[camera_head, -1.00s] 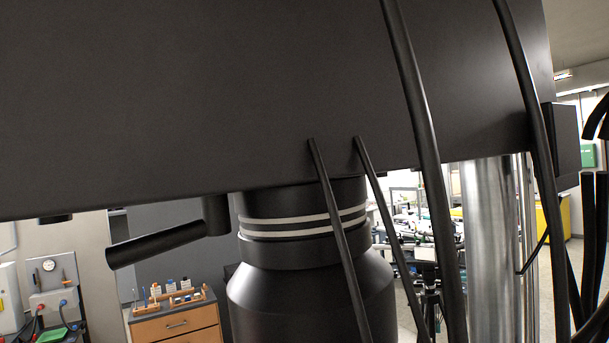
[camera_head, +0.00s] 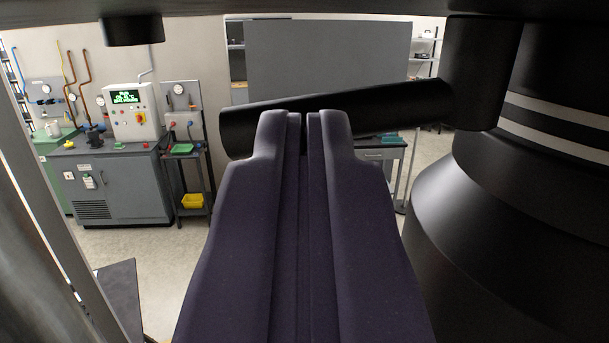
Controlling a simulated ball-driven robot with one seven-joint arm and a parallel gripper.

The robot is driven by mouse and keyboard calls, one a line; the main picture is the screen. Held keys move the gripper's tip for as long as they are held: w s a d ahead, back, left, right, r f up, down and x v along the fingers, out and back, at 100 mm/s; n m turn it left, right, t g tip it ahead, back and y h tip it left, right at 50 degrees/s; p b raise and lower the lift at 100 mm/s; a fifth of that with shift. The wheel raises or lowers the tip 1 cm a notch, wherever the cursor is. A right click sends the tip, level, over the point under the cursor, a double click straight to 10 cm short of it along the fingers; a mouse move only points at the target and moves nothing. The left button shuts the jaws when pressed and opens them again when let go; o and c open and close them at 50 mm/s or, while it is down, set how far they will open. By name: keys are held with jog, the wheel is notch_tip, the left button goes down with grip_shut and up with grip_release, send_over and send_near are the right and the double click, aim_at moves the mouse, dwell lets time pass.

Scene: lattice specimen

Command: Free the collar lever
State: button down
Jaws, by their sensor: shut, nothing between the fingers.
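The collar lever (camera_head: 405,104) is a thick black bar, running nearly level and rising slightly to the right. Its right end joins a short black upright post (camera_head: 487,75) beside the black collar with pale rings (camera_head: 560,125). My gripper (camera_head: 303,120) points away from the camera, its two dark fingers side by side and shut, with nothing between them. The fingertips overlap the middle of the lever in the picture and hide part of it. I cannot tell whether they touch it.
A wide black bottle-shaped body (camera_head: 480,230) fills the right side below the collar. A dark housing (camera_head: 330,6) spans the top, with a short black stub (camera_head: 132,30) hanging at left. A metal column (camera_head: 25,240) stands at left. A grey cabinet (camera_head: 120,185) is farther back.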

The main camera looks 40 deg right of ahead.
jog(key=shift+w+r, duration=0.1)
jog(key=shift+w, duration=0.05)
jog(key=w+p, duration=0.2)
jog(key=p, duration=0.1)
jog(key=shift+w+d, duration=0.1)
jog(key=shift+d, duration=0.25)
dwell(0.4)
